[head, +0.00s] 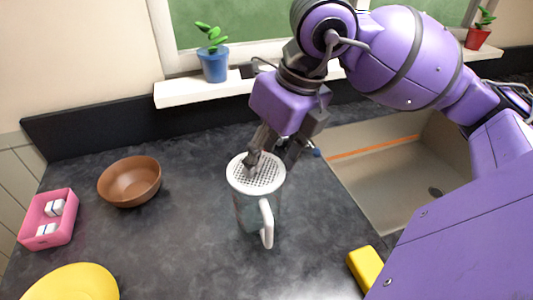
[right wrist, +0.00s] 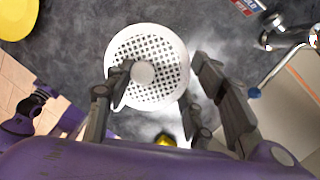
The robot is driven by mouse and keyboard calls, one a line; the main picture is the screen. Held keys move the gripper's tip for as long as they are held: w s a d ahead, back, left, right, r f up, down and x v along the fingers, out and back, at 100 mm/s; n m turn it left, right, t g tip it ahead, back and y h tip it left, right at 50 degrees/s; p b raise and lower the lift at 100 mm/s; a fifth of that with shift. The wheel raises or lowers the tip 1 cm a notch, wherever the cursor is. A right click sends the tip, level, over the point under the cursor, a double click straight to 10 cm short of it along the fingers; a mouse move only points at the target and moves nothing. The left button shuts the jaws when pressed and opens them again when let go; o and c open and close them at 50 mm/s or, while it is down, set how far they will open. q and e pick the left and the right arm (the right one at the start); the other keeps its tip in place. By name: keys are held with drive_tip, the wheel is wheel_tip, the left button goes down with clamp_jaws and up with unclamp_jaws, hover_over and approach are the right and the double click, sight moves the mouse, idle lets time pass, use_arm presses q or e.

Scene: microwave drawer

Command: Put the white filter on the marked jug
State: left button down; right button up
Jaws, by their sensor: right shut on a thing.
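The white filter (head: 256,172), a round perforated disc with a central knob, lies over the mouth of a clear jug (head: 243,212) with a white handle. I cannot tell whether the filter rests fully on the rim. No mark shows on the jug from here. My right gripper (head: 268,160) is just above, its fingers down at the filter and shut on it. In the right wrist view, the filter (right wrist: 147,92) lies between the fingers, with one fingertip beside the knob.
A brown bowl (head: 130,182), a pink box (head: 48,222) with white pieces and a yellow plate (head: 75,285) stand left on the dark counter. A sink (head: 390,175) is to the right. A yellow block (head: 366,268) lies at the front right. A sill with plants is behind.

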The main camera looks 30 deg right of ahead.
use_arm(q)
drive_tip(key=shift+w+d+f, duration=0.1)
drive_tip(key=shift+w, duration=0.25)
use_arm(e)
drive_tip(key=shift+f, duration=0.1)
idle(0.4)
drive_tip(key=o, duration=1.1)
drive_tip(key=shift+o, duration=0.7)
drive_tip(key=o, duration=0.4)
drive_tip(key=shift+c, duration=0.2)
use_arm(q)
drive_tip(key=shift+s, duration=0.45)
drive_tip(key=shift+w, duration=0.15)
